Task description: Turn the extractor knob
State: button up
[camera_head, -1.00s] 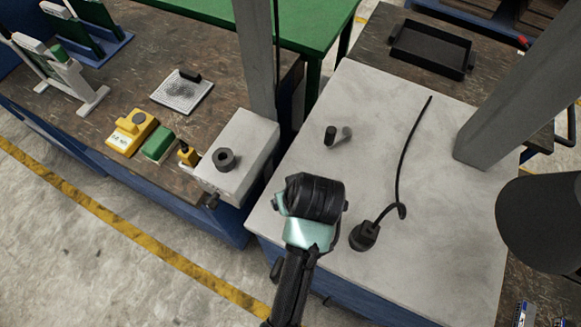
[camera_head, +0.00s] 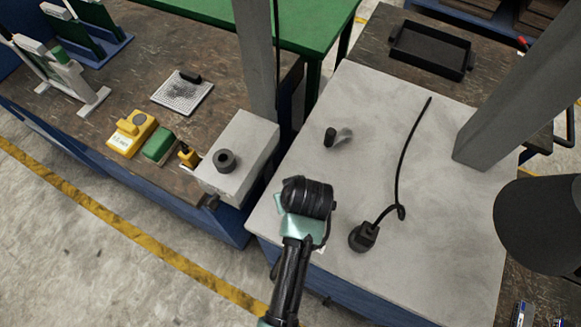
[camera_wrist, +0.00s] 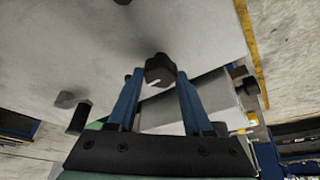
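A black knob with a white mark (camera_wrist: 160,69) sits on a pale grey surface in the wrist view. My gripper (camera_wrist: 160,76) is open, its two blue fingers apart on either side of the knob in the picture. A narrow gap shows beside the knob; I cannot tell how far the tips reach along it. In the head view my gripper (camera_head: 307,198) is over the front left of the pale table top (camera_head: 370,190). Its fingers and the marked knob are hidden there behind the wrist.
A grey box (camera_head: 240,150) with a black round knob (camera_head: 224,160) stands left of my gripper. A black plug with a cable (camera_head: 364,236) lies to its right. A small dark cylinder (camera_head: 330,138) is behind it. A grey post (camera_head: 515,90) rises at the right.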

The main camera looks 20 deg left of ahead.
grip_shut()
jog(key=shift+r+m+p, duration=0.1)
jog(key=shift+m+p, duration=0.25)
jog(key=shift+m, duration=0.05)
jog(key=shift+a+m+h+p, duration=0.1)
jog(key=shift+m+h+p, duration=0.5)
jog(key=shift+m, duration=0.4)
jog(key=m+p, duration=0.1)
jog(key=m, duration=0.1)
jog(key=m+t+h+p, duration=0.1)
jog(key=m, duration=0.1)
jog(key=shift+a+h, duration=0.15)
jog(key=shift+h, duration=0.15)
jog(key=m+h, duration=0.1)
jog(key=m, duration=0.2)
jog(key=m+h, duration=0.1)
jog(key=m, duration=0.2)
jog(key=shift+a, duration=0.15)
jog(key=m, duration=0.2)
jog(key=m+g+h+b, duration=0.1)
jog(key=m, duration=0.1)
jog(key=shift+w+m+h, duration=0.1)
jog(key=shift+m+h, duration=0.2)
jog(key=shift+m, duration=0.4)
